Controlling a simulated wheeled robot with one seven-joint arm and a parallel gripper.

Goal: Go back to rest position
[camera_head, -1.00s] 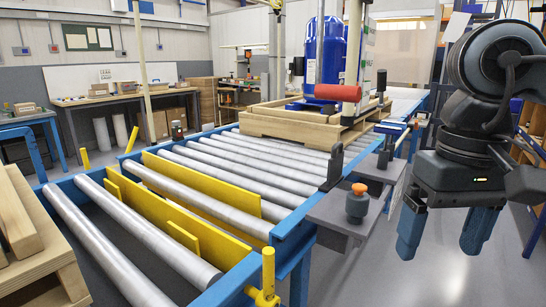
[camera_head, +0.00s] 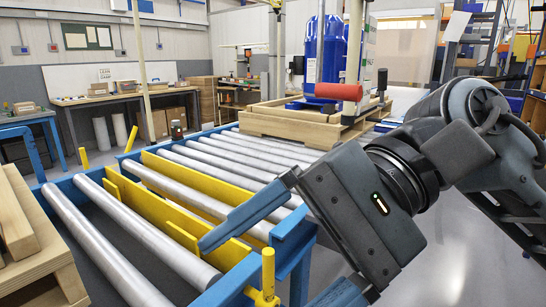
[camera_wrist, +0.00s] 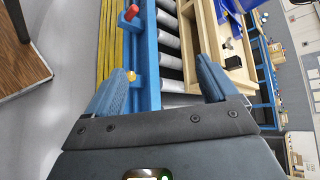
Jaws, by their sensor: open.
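My gripper (camera_head: 262,275) is in the lower middle of the head view, with its dark body tilted and its blue fingers spread apart, pointing down and left. One finger reaches across the near end of the roller conveyor (camera_head: 215,177) in the picture; whether it touches is not clear. The other finger is cut off by the bottom edge. In the wrist view both fingers (camera_wrist: 157,80) are apart with nothing held between them. The conveyor's blue rail (camera_wrist: 146,60) shows beyond them.
A wooden pallet (camera_head: 290,125) with a blue compressor (camera_head: 325,52) sits on the conveyor's far part. A wooden pallet stack (camera_head: 35,255) stands at the near left. A yellow post (camera_head: 268,272) rises at the conveyor's near corner. Grey floor (camera_head: 470,265) lies open at the right.

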